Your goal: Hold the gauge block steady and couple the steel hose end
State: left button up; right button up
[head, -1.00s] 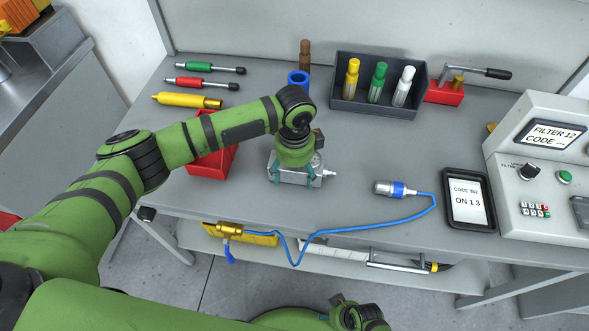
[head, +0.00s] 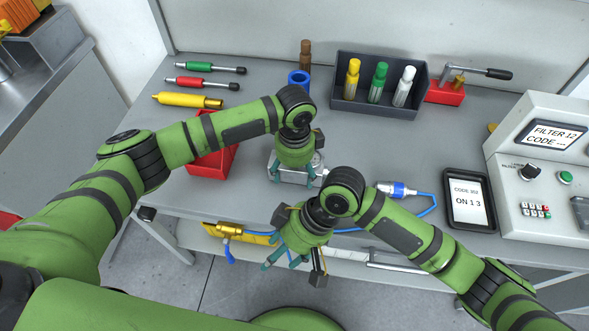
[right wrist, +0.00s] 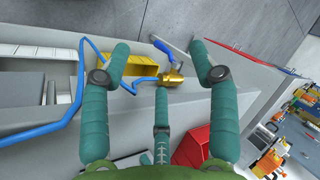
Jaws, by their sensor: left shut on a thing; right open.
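The gauge block (head: 291,178) is a small grey metal block on the bench. My left gripper (head: 293,173) reaches down over it and is shut on it, hiding much of its top. The steel hose end (head: 398,189), with a blue collar, lies on the bench to the right, partly hidden behind my right arm. Its blue hose (head: 426,209) loops over the front edge to a brass fitting (head: 229,230). My right gripper (head: 283,252) is open and empty in front of the bench edge. In the right wrist view the brass fitting (right wrist: 174,76) shows between its spread fingers.
A red bin (head: 207,163) stands left of the block. A dark tray (head: 370,107) with three capped bottles is behind. A tablet (head: 470,225) and a control panel (head: 545,185) are at right. Yellow blocks (right wrist: 135,62) lie on the lower shelf.

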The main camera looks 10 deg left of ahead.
aim_at(400, 186)
jog(key=w+d+r+n+h, duration=0.1)
jog(key=w+d, duration=0.3)
jog(key=w+d+r+n+t+h, duration=0.1)
jog(key=w+d, duration=0.3)
jog(key=w+d+r+n+t, duration=0.1)
jog(key=w+d, duration=0.3)
jog(key=shift+w+d+r+n+h, duration=0.15)
jog(key=shift+w+d+n+h, duration=0.05)
jog(key=shift+w+n+h, duration=0.2)
jog(key=w+d+r+n, duration=0.1)
jog(key=w+d, duration=0.1)
jog(key=d, duration=0.2)
jog(key=w+d+r+n+t+h, duration=0.1)
jog(key=w+d+r, duration=0.1)
jog(key=w+d, duration=0.1)
jog(key=w+d+r+n+h, duration=0.1)
jog(key=w+d+r, duration=0.1)
jog(key=d, duration=0.3)
jog(key=shift+w, duration=0.25)
jog(key=shift+d+f, duration=0.1)
jog(key=shift+f, duration=0.05)
notch_tip(400, 186, down, 10)
jog(key=shift+r, duration=0.1)
jog(key=shift+r, duration=0.1)
jog(key=c, duration=1.1)
